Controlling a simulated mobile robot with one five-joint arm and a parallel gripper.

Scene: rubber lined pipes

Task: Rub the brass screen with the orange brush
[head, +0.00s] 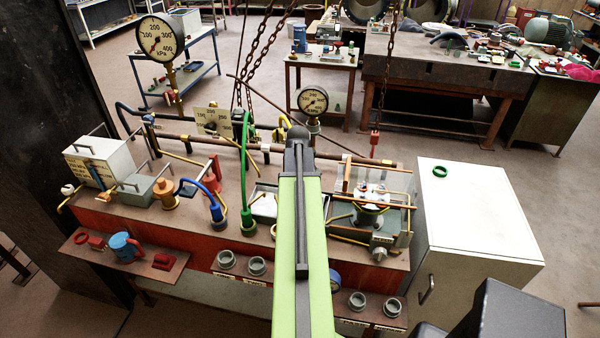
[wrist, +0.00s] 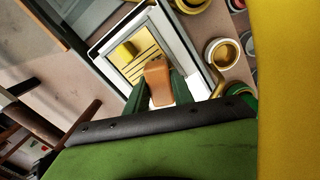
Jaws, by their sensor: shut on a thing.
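In the wrist view my gripper (wrist: 158,91) is shut on the orange brush (wrist: 157,72), with a dark green finger on each side of it. The brush is over the lower part of the brass screen (wrist: 150,46), a gold panel with dark slits set in a pale frame. I cannot tell whether the brush touches the screen. In the head view my green arm hides the gripper, brush and screen.
A round brass-coloured cup (wrist: 222,53) stands right of the frame. In the head view, a green hose (head: 246,180) rises left of my arm, and a gauge (head: 313,101) stands behind it. A glass-sided fixture (head: 370,205) is close on the right. A white cabinet (head: 470,215) stands farther right.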

